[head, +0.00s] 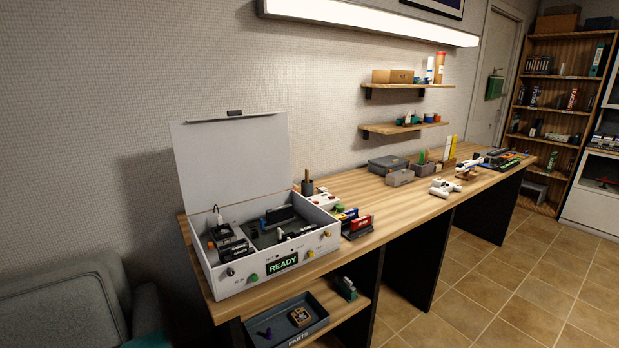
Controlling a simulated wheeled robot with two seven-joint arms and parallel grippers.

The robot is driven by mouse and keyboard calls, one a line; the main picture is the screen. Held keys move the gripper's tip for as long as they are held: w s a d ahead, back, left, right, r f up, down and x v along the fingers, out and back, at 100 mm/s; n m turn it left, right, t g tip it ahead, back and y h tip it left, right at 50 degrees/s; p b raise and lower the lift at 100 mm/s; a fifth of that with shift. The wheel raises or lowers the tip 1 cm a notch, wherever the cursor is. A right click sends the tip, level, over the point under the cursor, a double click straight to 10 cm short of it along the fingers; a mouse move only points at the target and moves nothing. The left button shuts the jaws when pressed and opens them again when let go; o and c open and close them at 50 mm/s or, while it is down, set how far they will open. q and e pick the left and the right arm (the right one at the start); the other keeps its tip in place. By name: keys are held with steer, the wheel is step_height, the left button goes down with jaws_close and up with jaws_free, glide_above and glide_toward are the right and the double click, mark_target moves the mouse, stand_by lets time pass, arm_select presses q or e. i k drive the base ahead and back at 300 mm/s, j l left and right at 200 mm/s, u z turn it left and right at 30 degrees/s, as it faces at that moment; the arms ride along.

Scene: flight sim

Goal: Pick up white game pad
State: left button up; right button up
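A small white object that looks like the game pad (444,188) lies near the front edge of the long wooden table (360,191), right of the middle of the head view. It is small at this distance, so its details are hard to make out. Nothing touches it from above. Neither of my grippers shows in the head view.
An open white case (221,284) with a READY display stands at the table's near end. Grey boxes (389,165) stand behind the pad. A white model on a brown stand (467,174) stands to its right. A grey sofa (62,308) is at lower left; tiled floor (480,290) lies clear at right.

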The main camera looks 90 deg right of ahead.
mark_target(443, 192)
steer(key=z, duration=3.75)
steer(key=i+l+z, duration=0.2)
steer(key=i+z, duration=0.25)
steer(key=i+l+z, duration=0.1)
steer(key=i+z, duration=0.3)
steer(key=i, duration=3.35)
steer(key=i+u, duration=0.15)
steer(key=u, duration=0.35)
steer(key=i+l+u, duration=0.1)
steer(key=u, duration=0.35)
steer(key=i+l+u, duration=0.15)
steer(key=u, duration=0.35)
steer(key=i+l+u, duration=0.15)
steer(key=u, duration=0.3)
steer(key=l+u, duration=0.3)
steer(key=u, duration=0.2)
steer(key=i+l+u, duration=0.1)
steer(key=l+u, duration=0.15)
steer(key=u, duration=0.2)
